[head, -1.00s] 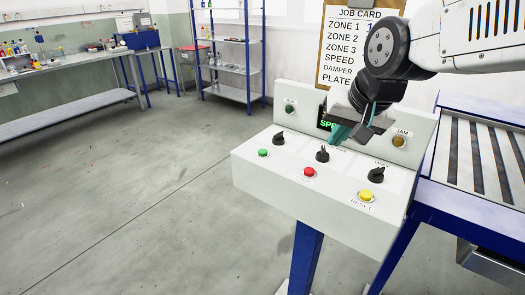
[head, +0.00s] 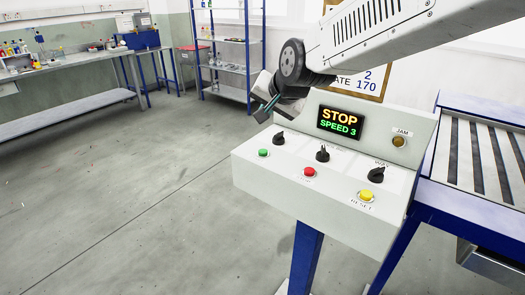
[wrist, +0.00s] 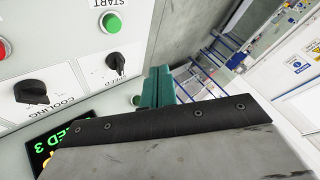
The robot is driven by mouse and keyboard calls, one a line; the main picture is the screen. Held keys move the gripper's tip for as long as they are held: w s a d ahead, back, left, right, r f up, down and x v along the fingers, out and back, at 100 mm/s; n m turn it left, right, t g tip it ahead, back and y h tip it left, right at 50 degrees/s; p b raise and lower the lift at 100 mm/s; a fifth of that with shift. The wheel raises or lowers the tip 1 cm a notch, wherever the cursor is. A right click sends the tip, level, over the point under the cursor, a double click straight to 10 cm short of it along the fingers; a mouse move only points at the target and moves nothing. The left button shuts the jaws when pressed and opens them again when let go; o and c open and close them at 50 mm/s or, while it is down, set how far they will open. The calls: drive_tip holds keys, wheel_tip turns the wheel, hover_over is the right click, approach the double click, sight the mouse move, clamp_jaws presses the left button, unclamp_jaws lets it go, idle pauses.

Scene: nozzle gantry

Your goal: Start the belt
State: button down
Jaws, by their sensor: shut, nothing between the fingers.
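The control panel (head: 300,203) is a white sloped box on a blue post. Its green button (head: 263,153) is at the left of the front row, and it also shows in the wrist view (wrist: 111,22) beside the label START. My gripper (head: 262,109) is shut and empty, above and behind the panel's left end, apart from the green button. In the wrist view its teal fingers (wrist: 158,86) are together beside the panel edge. The display (head: 340,122) reads STOP and SPEED 3.
The panel also has a red button (head: 310,172), a yellow RESET button (head: 365,195), several black knobs (head: 322,154) and a JAM lamp (head: 399,141). The slatted belt frame (head: 485,155) stands at the right. My arm partly hides the job card (head: 372,78). The floor at left is clear.

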sight(265, 153)
drive_tip(key=shift+f, duration=4.05)
drive_tip(key=shift+f, duration=0.4)
drive_tip(key=shift+r, duration=0.15)
drive_tip(key=shift+r, duration=0.3)
drive_tip(key=shift+r, duration=2.5)
